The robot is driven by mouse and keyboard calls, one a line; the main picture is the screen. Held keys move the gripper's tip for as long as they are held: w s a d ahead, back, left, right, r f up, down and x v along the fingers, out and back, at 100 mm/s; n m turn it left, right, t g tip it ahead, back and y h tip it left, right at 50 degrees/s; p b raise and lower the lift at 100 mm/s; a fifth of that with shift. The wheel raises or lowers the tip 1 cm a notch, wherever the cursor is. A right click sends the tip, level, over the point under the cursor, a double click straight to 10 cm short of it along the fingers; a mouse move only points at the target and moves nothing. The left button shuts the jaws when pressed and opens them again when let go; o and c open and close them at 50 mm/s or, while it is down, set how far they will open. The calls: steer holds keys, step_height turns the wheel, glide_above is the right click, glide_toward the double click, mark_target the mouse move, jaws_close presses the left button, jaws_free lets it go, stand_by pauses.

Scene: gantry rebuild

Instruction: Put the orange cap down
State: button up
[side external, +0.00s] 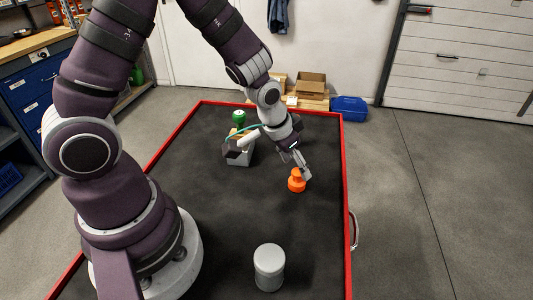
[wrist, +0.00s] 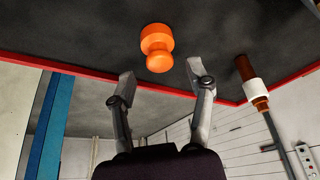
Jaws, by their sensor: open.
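The orange cap (side external: 296,183), a round body with a smaller knob, appears to rest on the dark table top right of the middle in the side external view. In the wrist view the orange cap (wrist: 157,42) lies beyond the fingertips, with its knob towards my gripper. My gripper (side external: 301,166) is close above and beside the cap. In the wrist view my gripper (wrist: 160,82) has its two fingers spread with nothing between them. The side view does not clearly show whether a finger touches the cap.
A pale grey cylinder (side external: 269,267) stands near the front of the table. The table has a raised red rim (side external: 344,190). The dark surface between the cap and the cylinder is clear.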

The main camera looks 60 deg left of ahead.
steer(key=s+r+t, duration=0.1)
steer(key=s+r, duration=1.1)
steer(key=r, duration=0.4)
steer(key=shift+s+a, duration=0.15)
steer(key=shift+s, duration=0.15)
stand_by(0.6)
